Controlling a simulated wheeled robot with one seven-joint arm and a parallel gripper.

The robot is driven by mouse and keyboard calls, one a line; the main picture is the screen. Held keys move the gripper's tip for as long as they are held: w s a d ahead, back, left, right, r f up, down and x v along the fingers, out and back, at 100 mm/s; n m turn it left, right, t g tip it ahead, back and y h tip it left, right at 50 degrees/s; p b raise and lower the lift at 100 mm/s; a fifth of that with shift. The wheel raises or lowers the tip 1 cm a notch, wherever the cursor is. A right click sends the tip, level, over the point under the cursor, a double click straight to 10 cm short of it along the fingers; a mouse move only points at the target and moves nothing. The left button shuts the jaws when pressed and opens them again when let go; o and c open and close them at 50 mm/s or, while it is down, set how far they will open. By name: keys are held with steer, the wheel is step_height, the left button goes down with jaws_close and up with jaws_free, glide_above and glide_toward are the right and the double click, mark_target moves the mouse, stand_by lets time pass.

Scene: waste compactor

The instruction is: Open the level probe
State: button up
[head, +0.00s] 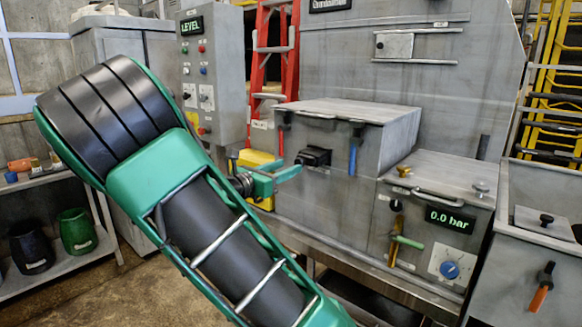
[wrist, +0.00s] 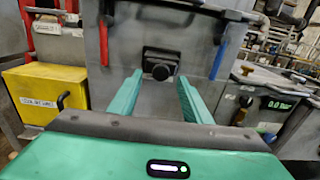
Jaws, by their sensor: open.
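A gap seems to remain between the fingertips and the knob.
A red handle (head: 281,138) and a blue handle (head: 353,156) flank the fitting. A yellow box (head: 258,163) stands behind my gripper. A panel with a 0.0 bar display (head: 450,218) and blue knob (head: 449,270) is at the right. A shelf with buckets (head: 77,230) is left.

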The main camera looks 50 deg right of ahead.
mark_target(297, 163)
steer(key=shift+w+d, duration=0.15)
steer(key=shift+d, duration=1.85)
steer(key=c, duration=1)
steer(key=shift+w, duration=0.1)
jaws_close()
